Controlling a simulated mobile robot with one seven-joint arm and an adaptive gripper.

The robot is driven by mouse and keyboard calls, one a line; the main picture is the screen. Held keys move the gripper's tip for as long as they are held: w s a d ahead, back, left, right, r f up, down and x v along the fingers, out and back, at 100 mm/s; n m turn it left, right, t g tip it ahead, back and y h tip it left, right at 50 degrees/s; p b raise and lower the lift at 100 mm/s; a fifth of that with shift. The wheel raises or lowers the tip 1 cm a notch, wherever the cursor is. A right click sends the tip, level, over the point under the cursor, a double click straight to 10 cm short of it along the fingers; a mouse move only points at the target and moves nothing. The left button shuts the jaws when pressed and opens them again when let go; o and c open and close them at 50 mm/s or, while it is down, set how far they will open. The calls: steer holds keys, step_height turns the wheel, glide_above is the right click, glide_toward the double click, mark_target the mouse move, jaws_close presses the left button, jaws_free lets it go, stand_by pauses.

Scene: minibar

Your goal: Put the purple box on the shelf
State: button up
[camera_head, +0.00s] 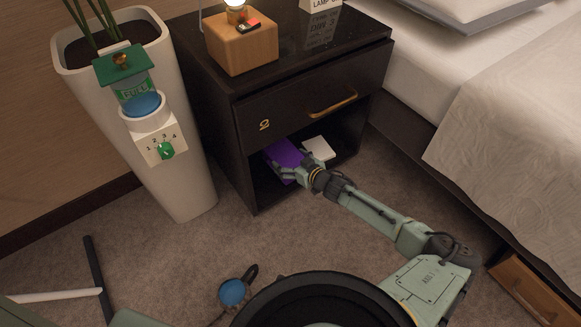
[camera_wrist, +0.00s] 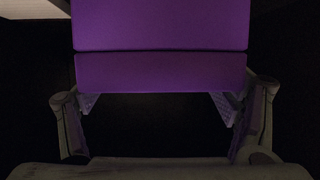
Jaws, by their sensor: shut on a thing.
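The purple box (camera_head: 283,153) is inside the open lower shelf of the dark nightstand (camera_head: 246,187) in the head view. My gripper (camera_head: 296,171) reaches into that shelf and is shut on the box. In the wrist view the purple box (camera_wrist: 160,72) fills the upper middle, and the fingers of my gripper (camera_wrist: 160,104) are at its left and right sides. The box's far end is out of the wrist view. I cannot tell whether the box rests on the shelf floor.
A white object (camera_head: 319,148) lies on the shelf right of the box. The drawer (camera_head: 310,105) above is closed. A tall white planter (camera_head: 185,190) stands at left and the bed (camera_head: 480,110) at right.

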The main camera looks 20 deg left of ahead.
step_height(320, 180, down, 3)
steer(key=shift+b, duration=0.5)
steer(key=o, duration=1.8)
steer(key=p+v, duration=0.3)
steer(key=v, duration=0.9)
steer(key=shift+r, duration=0.1)
